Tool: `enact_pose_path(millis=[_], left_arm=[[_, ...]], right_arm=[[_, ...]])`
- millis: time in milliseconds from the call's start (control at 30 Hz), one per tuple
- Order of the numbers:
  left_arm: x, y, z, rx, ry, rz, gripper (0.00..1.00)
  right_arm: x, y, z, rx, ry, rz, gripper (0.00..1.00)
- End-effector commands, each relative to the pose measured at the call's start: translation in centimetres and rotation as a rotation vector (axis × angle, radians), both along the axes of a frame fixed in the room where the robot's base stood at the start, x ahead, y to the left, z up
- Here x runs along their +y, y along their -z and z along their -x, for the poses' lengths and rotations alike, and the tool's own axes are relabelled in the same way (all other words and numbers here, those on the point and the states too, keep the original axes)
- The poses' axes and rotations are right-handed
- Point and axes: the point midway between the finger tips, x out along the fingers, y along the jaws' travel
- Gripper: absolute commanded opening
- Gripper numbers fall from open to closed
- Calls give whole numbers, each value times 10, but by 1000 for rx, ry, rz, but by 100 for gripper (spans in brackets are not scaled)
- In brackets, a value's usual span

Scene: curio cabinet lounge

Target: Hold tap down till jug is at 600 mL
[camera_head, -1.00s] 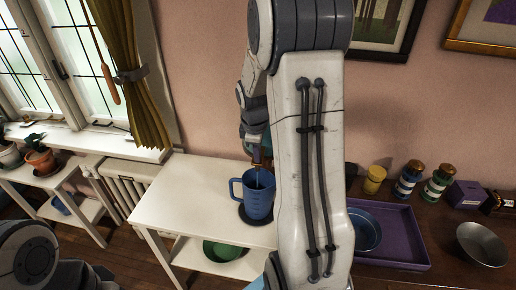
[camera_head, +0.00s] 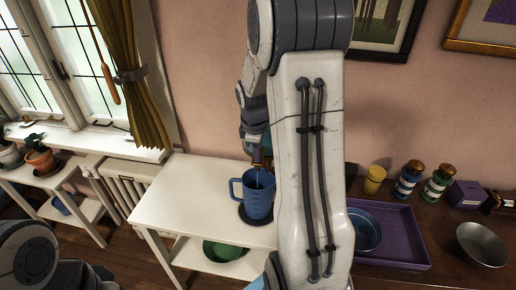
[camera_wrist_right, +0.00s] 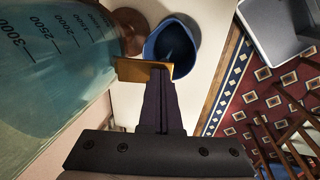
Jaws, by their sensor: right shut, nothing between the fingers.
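A blue jug (camera_head: 257,200) with a handle on its left stands upright on a dark round mat (camera_head: 259,220) on the white table. The brass tap (camera_head: 262,163) is just above its mouth, with a thin bluish streak below it. In the right wrist view, my right gripper (camera_wrist_right: 160,74) is shut, empty, with its fingertips at the yellow tap lever (camera_wrist_right: 143,69). The jug (camera_wrist_right: 173,46) is beyond it; I cannot read its level. The dispenser (camera_wrist_right: 52,62) holds teal liquid and has volume marks. In the head view my right arm hides most of it. My left gripper is out of view.
A green bowl (camera_head: 222,251) sits on the table's lower shelf. To the right, a purple tray (camera_head: 400,247) holds a blue bowl (camera_head: 364,231), near several small jars and a metal bowl (camera_head: 482,244). The white tabletop (camera_head: 188,195) left of the jug is clear.

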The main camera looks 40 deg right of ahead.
Motion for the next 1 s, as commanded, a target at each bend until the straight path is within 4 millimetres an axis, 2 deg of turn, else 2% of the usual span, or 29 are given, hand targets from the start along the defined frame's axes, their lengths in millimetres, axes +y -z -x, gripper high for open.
enact_pose_path(millis=[767,1000], left_arm=[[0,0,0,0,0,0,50],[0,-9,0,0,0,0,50]], right_arm=[[0,0,0,1,0,-1,0],[0,-8,0,0,0,0,0]])
